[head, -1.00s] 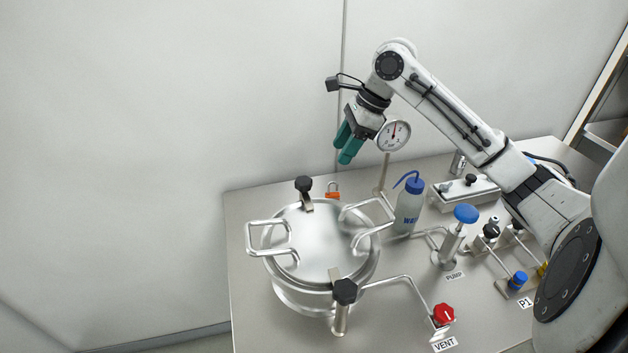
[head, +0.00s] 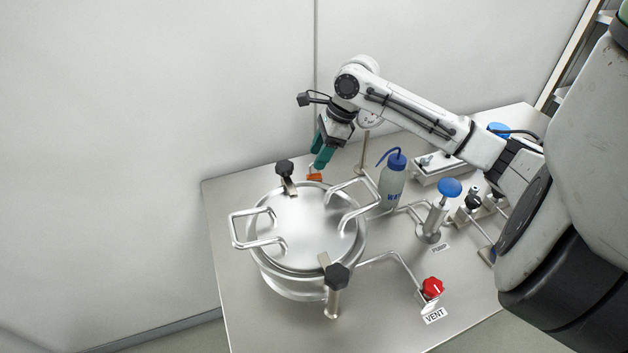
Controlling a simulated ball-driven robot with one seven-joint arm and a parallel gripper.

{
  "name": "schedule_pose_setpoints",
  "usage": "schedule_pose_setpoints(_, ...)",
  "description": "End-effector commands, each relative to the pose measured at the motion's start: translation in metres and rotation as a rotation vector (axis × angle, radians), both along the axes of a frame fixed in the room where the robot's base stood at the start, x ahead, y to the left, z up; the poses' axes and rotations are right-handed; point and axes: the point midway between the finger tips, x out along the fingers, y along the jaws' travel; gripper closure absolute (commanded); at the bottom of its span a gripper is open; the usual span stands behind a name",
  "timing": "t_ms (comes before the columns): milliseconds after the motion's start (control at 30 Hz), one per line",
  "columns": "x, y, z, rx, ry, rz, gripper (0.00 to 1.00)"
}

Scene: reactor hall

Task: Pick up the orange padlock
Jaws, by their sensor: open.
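The orange padlock (head: 315,177) sits on the metal table near its back edge, behind the round steel vessel; its lower front is partly hidden by the vessel. My gripper (head: 319,163), with teal fingers, points down just above and at the padlock. The fingers are open and cover much of the shackle. I cannot tell whether the padlock is between the fingers or behind them, or whether they touch it.
The steel vessel (head: 310,235) with loop handles and black knobs (head: 285,167) stands close in front. A wash bottle (head: 393,180) and a gauge (head: 369,119) stand to the right. A blue-topped pump (head: 449,188) and red vent knob (head: 432,288) are further right.

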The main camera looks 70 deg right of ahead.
Motion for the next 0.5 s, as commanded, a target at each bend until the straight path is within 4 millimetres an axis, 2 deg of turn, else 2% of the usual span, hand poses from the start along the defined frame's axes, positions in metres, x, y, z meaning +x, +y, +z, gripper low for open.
schedule_pose_setpoints(300,0.016,0.009,-0.043,0.001,0.002,0.001,0.49)
schedule_pose_setpoints(500,0.019,0.010,-0.053,0.000,0.000,0.001,0.49)
